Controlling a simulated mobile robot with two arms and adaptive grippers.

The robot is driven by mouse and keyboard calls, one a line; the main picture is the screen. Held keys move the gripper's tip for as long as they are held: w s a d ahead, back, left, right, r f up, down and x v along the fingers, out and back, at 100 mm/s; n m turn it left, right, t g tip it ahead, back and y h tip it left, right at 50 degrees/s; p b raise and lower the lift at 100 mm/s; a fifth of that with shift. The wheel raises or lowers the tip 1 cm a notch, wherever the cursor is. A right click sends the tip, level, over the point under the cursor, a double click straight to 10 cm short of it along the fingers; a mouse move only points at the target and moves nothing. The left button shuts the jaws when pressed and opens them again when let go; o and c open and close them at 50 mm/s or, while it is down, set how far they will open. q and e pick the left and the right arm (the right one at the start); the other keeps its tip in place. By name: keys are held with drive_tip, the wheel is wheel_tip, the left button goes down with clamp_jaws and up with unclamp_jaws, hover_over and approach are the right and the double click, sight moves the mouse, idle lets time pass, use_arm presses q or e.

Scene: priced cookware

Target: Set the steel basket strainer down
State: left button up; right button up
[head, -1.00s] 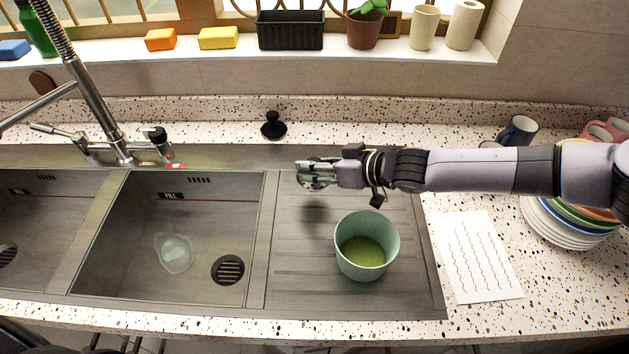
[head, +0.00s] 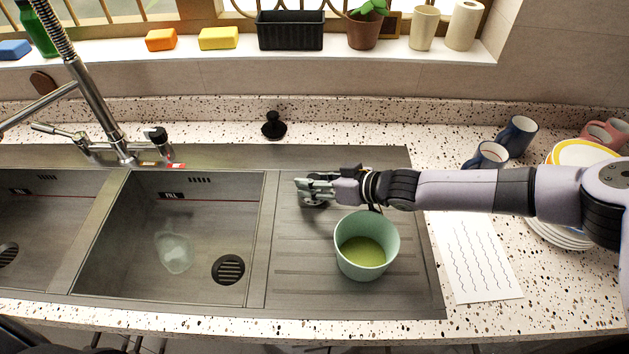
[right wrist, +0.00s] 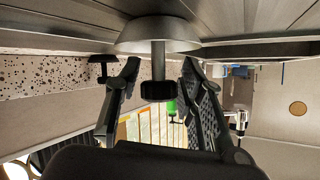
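The steel basket strainer (right wrist: 158,34) has a round metal body, a thin stem and a black knob. In the right wrist view, which is upside down, it stands on the ribbed drainboard (head: 300,285). My right gripper (head: 299,191) is low over the drainboard's back left part. Its fingers (right wrist: 160,92) are on both sides of the black knob, with a visible gap on each side. In the head view the gripper hides most of the strainer. My left gripper is not in view.
A pale green pot (head: 392,255) with green contents stands on the drainboard just in front of my right forearm. The sink basin (head: 195,225) lies to the left. A black stopper (head: 273,126) stands behind. Paper (head: 480,262), blue mugs (head: 518,136) and stacked plates (head: 556,236) are right.

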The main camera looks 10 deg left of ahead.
drive_tip(key=shift+o, duration=0.8)
drive_tip(key=shift+r, duration=0.1)
drive_tip(key=shift+d+r, duration=0.1)
drive_tip(key=shift+d, duration=0.1)
drive_tip(key=v, duration=1.1)
drive_tip(key=shift+s+d+b, duration=0.2)
drive_tip(key=shift+d+b, duration=0.05)
drive_tip(key=shift+b, duration=0.05)
drive_tip(key=shift+r, duration=0.2)
